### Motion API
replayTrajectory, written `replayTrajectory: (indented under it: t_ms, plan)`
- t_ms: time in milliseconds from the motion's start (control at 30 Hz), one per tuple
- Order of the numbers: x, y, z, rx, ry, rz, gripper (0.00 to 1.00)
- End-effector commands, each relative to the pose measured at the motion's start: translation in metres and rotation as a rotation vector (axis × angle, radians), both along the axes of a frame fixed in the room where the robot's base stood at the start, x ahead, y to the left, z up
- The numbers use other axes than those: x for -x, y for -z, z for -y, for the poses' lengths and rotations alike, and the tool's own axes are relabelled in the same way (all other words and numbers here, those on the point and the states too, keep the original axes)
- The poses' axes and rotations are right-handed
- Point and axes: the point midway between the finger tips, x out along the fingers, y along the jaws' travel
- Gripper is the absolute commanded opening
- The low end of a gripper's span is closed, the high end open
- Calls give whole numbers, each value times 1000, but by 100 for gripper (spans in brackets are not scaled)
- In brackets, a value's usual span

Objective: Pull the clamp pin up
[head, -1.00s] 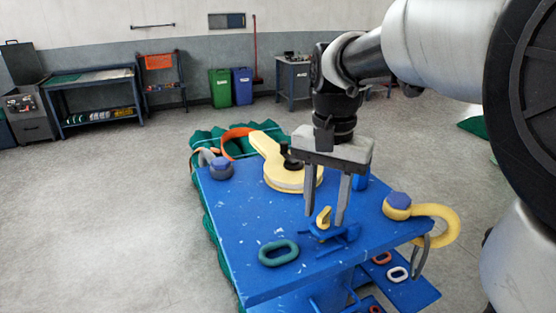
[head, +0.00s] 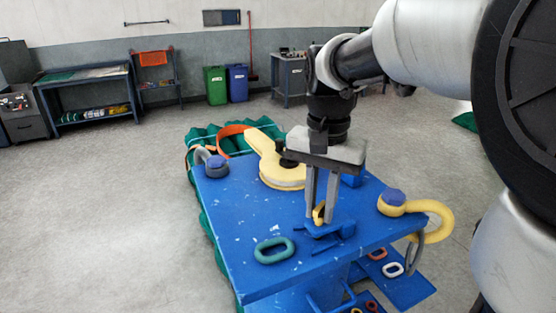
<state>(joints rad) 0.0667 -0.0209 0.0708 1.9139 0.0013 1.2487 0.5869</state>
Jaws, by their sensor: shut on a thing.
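The clamp pin (head: 318,213) is a small yellow piece standing in a blue bracket (head: 328,231) on the blue table (head: 240,220). My gripper (head: 320,215) points straight down over the bracket. Its two long grey fingers are close together and shut on the yellow pin, hiding much of it. The pin's lower part meets the blue bracket; I cannot tell how deep it sits.
A green link (head: 274,250) lies at the front left. A grey shackle (head: 217,166) is at the left.

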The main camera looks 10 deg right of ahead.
Motion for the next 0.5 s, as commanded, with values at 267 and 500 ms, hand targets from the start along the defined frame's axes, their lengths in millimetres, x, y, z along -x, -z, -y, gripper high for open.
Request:
replayTrajectory:
  t_ms: [267, 500]
  plan:
    - [0, -28, 0, -1, 0, 1, 0]
    - [-1, -29, 0, 0, 0, 6, 31]
